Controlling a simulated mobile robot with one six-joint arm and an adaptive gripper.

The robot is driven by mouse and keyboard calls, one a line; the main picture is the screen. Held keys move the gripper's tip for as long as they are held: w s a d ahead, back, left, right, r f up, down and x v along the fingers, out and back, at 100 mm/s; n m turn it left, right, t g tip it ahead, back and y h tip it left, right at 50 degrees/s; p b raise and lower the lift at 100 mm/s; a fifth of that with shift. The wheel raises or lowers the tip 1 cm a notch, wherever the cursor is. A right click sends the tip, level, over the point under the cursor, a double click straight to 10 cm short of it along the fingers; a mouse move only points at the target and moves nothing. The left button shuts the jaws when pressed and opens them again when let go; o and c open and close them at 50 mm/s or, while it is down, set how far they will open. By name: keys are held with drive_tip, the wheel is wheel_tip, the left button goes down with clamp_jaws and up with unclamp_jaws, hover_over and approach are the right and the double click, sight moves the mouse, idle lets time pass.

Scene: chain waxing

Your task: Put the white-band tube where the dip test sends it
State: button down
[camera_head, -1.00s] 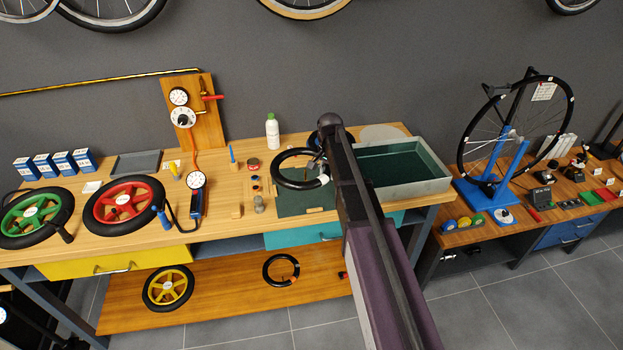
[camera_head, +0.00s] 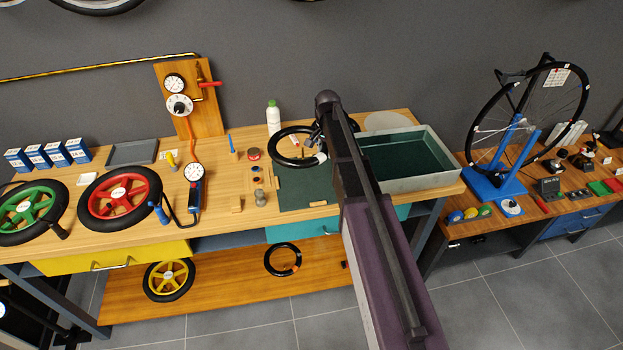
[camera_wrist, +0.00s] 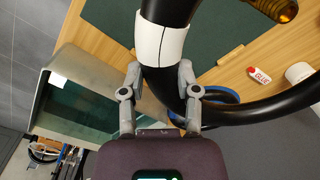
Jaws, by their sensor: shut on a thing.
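The white-band tube (camera_head: 281,161) is a black ring held in the air above the green mat (camera_head: 300,200) on the bench. My gripper (camera_wrist: 160,82) is shut on the black tube just beside its white band (camera_wrist: 160,42). The band also shows in the head view at the ring's right side. The grey water tank (camera_head: 453,181) stands to the right of the tube, with dark green water in it. The tank also shows at the left in the wrist view (camera_wrist: 50,88). My arm hides part of the bench between mat and tank.
A white bottle (camera_head: 273,119) stands behind the mat. Small pots and blocks stand left of it, near a gauge (camera_head: 194,172). Red (camera_head: 119,194) and green (camera_head: 33,207) wheels lie further left. A black ring with an orange band (camera_head: 282,260) and a yellow wheel are on the lower shelf.

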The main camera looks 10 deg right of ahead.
drive_tip(key=shift+d, duration=0.15)
drive_tip(key=s+d+f+b, duration=0.4)
drive_tip(key=s, duration=0.4)
drive_tip(key=s+d+f+b, duration=0.4)
drive_tip(key=s+d, duration=0.1)
drive_tip(key=s, duration=0.4)
drive_tip(key=shift+d, duration=0.25)
drive_tip(key=shift+f, duration=0.1)
drive_tip(key=w+a, duration=0.2)
drive_tip(key=w, duration=0.2)
drive_tip(key=w+a+f+b, duration=0.1)
drive_tip(key=w, duration=0.4)
drive_tip(key=w+a, duration=0.2)
drive_tip(key=w, duration=0.2)
drive_tip(key=shift+w+a+f, duration=0.15)
drive_tip(key=shift+w+a, duration=0.15)
drive_tip(key=shift+a, duration=0.05)
drive_tip(key=shift+w+a+b, duration=0.15)
drive_tip(key=shift+w+b, duration=0.15)
drive_tip(key=shift+w, duration=0.2)
drive_tip(key=shift+w+a+f+b, duration=0.1)
drive_tip(key=shift+f+b, duration=0.2)
drive_tip(key=shift+f, duration=0.1)
wheel_tip(320, 180, down, 3)
drive_tip(key=b, duration=0.3)
